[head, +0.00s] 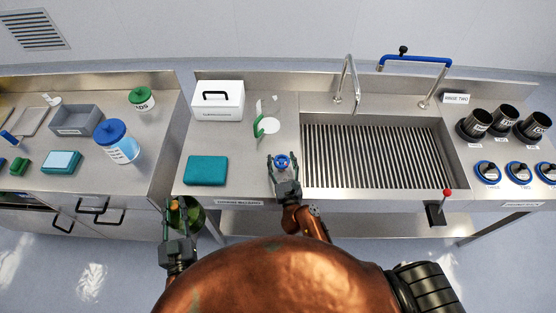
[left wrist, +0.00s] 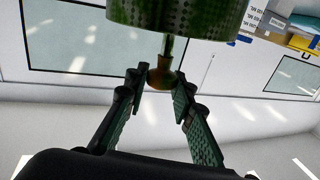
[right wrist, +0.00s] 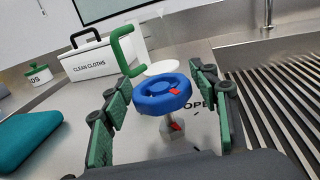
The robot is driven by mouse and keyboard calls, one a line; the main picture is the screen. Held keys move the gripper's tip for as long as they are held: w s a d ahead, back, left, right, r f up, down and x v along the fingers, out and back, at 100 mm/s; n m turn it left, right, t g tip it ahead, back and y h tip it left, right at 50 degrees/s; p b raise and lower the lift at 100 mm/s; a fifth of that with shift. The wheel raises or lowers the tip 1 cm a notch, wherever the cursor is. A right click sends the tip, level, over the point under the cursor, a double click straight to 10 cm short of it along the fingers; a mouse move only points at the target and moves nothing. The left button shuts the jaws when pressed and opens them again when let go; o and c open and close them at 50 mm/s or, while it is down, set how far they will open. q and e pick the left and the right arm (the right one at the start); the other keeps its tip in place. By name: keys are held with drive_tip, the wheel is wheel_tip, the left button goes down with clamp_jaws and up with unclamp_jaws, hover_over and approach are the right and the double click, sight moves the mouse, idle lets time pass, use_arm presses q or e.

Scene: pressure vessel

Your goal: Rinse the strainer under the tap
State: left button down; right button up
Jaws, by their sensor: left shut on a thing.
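The strainer is a green perforated cylinder with a stem and brownish knob (left wrist: 165,75). My left gripper (left wrist: 162,85) is shut on that knob. In the head view the strainer (head: 194,214) is partly hidden by my left gripper (head: 177,222), in front of the counter's edge, left of the sink. A blue round handwheel (right wrist: 162,93) with a red mark stands on a short stem on the counter. My right gripper (right wrist: 165,95) has its fingers apart on both sides of it, with small gaps. A silver tap (head: 350,85) and a blue-piped tap (head: 415,60) stand behind the sink (head: 308,192).
A white clean-cloths box (head: 218,101), a clear jug with a green handle (head: 266,124) and a teal cloth (head: 206,170) are on the counter. A red-knobbed lever (head: 447,193) is at the sink's front right. Black cups (head: 475,124) stand farther right. The sink's ribbed floor is clear.

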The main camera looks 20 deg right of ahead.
drive_tip(key=c, duration=0.9)
use_arm(q)
wheel_tip(320, 180, up, 5)
drive_tip(key=p, duration=0.4)
drive_tip(key=shift+f, duration=0.15)
use_arm(e)
drive_tip(key=n+y, duration=0.2)
drive_tip(key=y, duration=0.1)
drive_tip(key=shift+r, duration=0.3)
use_arm(q)
drive_tip(key=shift+r+p, duration=0.45)
drive_tip(key=shift+p, duration=0.2)
use_arm(e)
drive_tip(key=shift+a+f+n+y, duration=0.1)
drive_tip(key=shift+f+n+y, duration=0.1)
drive_tip(key=shift+n+y, duration=0.75)
drive_tip(key=shift+y, duration=0.35)
drive_tip(key=shift+m, duration=0.25)
drive_tip(key=o, duration=1.2)
drive_tip(key=shift+f, duration=0.1)
drive_tip(key=v, duration=1.2)
drive_tip(key=shift+r, duration=0.3)
